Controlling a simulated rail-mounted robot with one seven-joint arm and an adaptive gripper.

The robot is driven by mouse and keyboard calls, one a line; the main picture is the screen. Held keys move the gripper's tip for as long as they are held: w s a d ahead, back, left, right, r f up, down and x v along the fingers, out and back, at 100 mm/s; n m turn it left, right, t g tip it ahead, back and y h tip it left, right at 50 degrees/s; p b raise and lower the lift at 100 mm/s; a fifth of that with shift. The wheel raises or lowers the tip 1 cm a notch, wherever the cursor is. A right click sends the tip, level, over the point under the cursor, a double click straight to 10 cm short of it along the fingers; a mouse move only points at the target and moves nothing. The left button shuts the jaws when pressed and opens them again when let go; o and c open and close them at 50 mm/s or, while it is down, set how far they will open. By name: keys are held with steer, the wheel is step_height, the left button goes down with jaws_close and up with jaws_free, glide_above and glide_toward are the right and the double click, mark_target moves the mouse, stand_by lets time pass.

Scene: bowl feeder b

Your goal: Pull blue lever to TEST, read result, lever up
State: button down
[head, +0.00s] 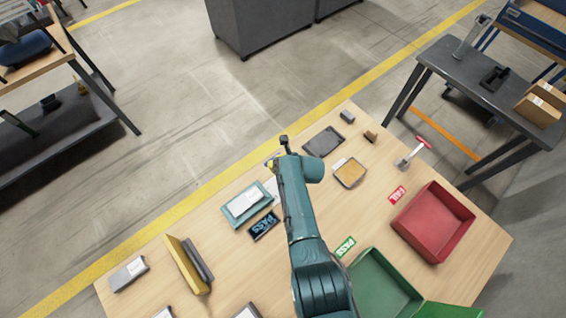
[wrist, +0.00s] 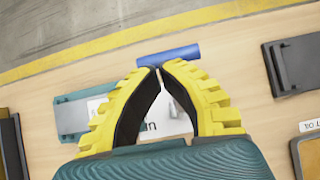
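The blue lever's bar-shaped handle (wrist: 180,55) lies across the wrist view, just beyond the tips of my gripper (wrist: 160,67). The yellow fingers with black inner pads curve inward and their tips nearly meet at the bar's lower edge. I cannot tell whether they pinch part of the lever. A dark display (head: 264,226) left of my arm shows cyan letters that look like PASS. A teal tester (head: 246,204) with a white part on it sits beside the display; it also shows in the wrist view (wrist: 72,115).
A red bin (head: 433,222) stands at right near a FAIL label (head: 397,195). A green bin (head: 382,285) stands at the front near a PASS label (head: 345,247).

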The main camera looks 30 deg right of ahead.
step_height(320, 180, up, 12)
steer(key=s+p, duration=0.1)
steer(key=p, duration=0.5)
steer(key=shift+d+f, duration=0.15)
steer(key=shift+f, duration=0.1)
